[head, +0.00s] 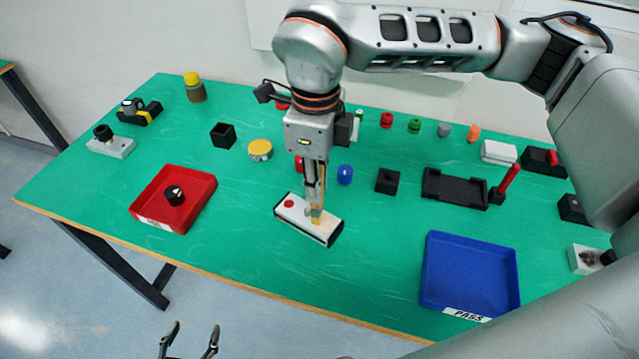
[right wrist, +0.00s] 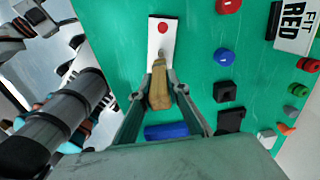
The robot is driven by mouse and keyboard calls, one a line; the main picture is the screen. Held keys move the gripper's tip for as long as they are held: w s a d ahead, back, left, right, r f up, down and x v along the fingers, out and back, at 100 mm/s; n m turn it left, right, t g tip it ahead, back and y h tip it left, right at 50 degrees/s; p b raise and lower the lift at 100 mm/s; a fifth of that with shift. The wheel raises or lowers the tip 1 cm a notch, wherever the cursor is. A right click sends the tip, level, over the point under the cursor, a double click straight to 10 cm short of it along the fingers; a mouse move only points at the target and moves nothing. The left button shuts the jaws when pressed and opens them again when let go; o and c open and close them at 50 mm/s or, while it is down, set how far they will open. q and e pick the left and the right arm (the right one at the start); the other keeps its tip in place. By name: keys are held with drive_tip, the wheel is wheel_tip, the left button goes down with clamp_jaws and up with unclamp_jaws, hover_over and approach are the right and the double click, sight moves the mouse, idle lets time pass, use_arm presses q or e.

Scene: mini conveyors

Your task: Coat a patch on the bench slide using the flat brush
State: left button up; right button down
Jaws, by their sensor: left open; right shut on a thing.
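The bench slide (head: 295,209) is a white plate on a dark base with a red round spot (head: 289,204) near its left end. It also shows in the right wrist view (right wrist: 169,38), red spot at the far end. My right gripper (head: 315,203) is over the slide's right part, shut on the flat brush (head: 316,214). The brush has a tan handle, seen between the fingers in the right wrist view (right wrist: 160,88), and points down at the slide's near end. Whether its tip touches the slide I cannot tell. My left gripper (head: 190,342) is open and empty, below the bench's front edge.
A red tray (head: 205,190) with a black knob stands left. A blue PASS tray (head: 470,262) stands right. Behind the slide are a blue cylinder (head: 345,174), a black block (head: 387,181) and a yellow-topped disc (head: 260,150). Green bench in front of the slide is clear.

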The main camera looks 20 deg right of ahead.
wheel_tip(320, 180, up, 4)
drive_tip(key=shift+f+p, duration=0.25)
drive_tip(key=shift+p, duration=0.45)
drive_tip(key=shift+s+r, duration=0.1)
drive_tip(key=shift+r, duration=0.3)
drive_tip(key=shift+r+p, duration=0.55)
drive_tip(key=shift+r, duration=0.15)
wheel_tip(320, 180, up, 2)
drive_tip(key=shift+r+p, duration=0.1)
drive_tip(key=shift+p, duration=0.4)
drive_tip(key=shift+r, duration=0.1)
use_arm(q)
drive_tip(key=r, duration=0.2)
drive_tip(key=d+r, duration=0.1)
drive_tip(key=shift+w+d+r, duration=0.1)
drive_tip(key=shift+d+r, duration=0.1)
drive_tip(key=shift+r, duration=0.2)
drive_tip(key=shift+f, duration=0.25)
